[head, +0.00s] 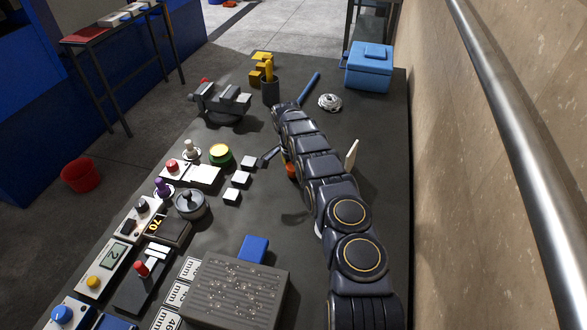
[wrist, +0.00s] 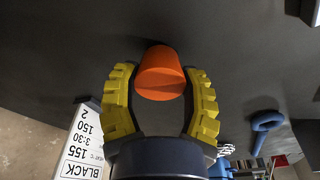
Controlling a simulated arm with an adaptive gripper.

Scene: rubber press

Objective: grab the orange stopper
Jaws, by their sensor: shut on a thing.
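The orange stopper (wrist: 160,74) is a short tapered plug. In the wrist view it sits between the tips of the two ribbed yellow fingers of my gripper (wrist: 161,76). My gripper is shut on it, with one finger on each side. In the head view only a small part of the orange stopper (head: 291,170) shows at the left side of my arm. My arm hides most of the gripper there, so the finger contact and the height above the table cannot be seen in that view.
The dark table (head: 300,235) has a blue box (head: 370,66) at its far right and a grey ribbed block (head: 235,292) in front. White blocks (head: 240,179) and a green-yellow round container (head: 221,156) stand left of my arm. A wall with a metal rail (head: 520,130) runs along the right.

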